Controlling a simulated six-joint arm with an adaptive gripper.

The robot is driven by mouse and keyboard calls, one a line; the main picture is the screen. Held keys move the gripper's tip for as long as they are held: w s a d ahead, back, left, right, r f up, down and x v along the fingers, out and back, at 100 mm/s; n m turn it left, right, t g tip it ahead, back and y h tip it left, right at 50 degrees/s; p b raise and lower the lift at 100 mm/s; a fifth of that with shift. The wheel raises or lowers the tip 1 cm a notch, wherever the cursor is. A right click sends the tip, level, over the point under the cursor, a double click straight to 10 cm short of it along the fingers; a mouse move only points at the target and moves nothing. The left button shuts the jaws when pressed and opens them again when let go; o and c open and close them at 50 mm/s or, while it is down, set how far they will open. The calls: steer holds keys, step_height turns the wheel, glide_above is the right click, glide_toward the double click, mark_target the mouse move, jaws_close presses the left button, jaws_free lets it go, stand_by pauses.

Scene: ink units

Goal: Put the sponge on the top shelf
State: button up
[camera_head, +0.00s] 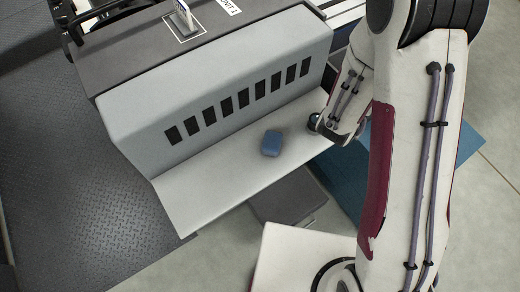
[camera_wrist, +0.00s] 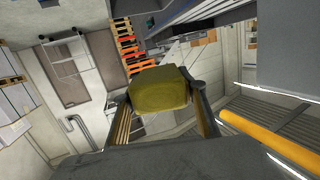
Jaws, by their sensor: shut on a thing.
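A yellow-green sponge (camera_wrist: 160,94) is between the two fingers of my gripper (camera_wrist: 161,88) in the wrist view. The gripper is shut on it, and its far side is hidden. In the head view I cannot make out the gripper or sponge; my arm covers much of the right side. No top shelf can be identified for sure. A grey unit with a row of dark slots (camera_head: 215,88) has a pale lower ledge (camera_head: 205,192) and a dark flat top (camera_head: 130,58).
A small blue object (camera_head: 271,143) lies on the pale ledge, left of my arm's wrist links. A blue surface (camera_head: 345,180) lies partly behind my arm. A yellow bar (camera_wrist: 270,143) crosses the wrist view's lower right.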

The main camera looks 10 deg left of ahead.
steer(key=s, duration=0.1)
steer(key=s+f+m+h, duration=0.1)
steer(key=s, duration=0.1)
steer(key=s+a+f+g+h, duration=0.1)
steer(key=shift+s+f+m, duration=0.1)
steer(key=shift+s+m, duration=0.05)
steer(key=shift+m, duration=0.25)
steer(key=s+a+n+y, duration=0.1)
steer(key=s+a, duration=0.7)
steer(key=a, duration=0.3)
steer(key=s+a, duration=0.7)
steer(key=a, duration=0.4)
steer(key=n+t+y, duration=0.2)
steer(key=n+y, duration=0.3)
steer(key=y, duration=0.1)
glide_above(192, 232)
step_height(192, 232, down, 8)
steer(key=shift+f, duration=0.25)
steer(key=s+d+f, duration=0.2)
steer(key=s, duration=0.5)
steer(key=s+d+f+y, duration=0.1)
steer(key=s+d+f, duration=0.1)
steer(key=s, duration=0.6)
steer(key=shift+s+f+n, duration=0.2)
steer(key=shift+f+n, duration=0.1)
steer(key=shift+f, duration=0.25)
steer(key=shift+d, duration=0.1)
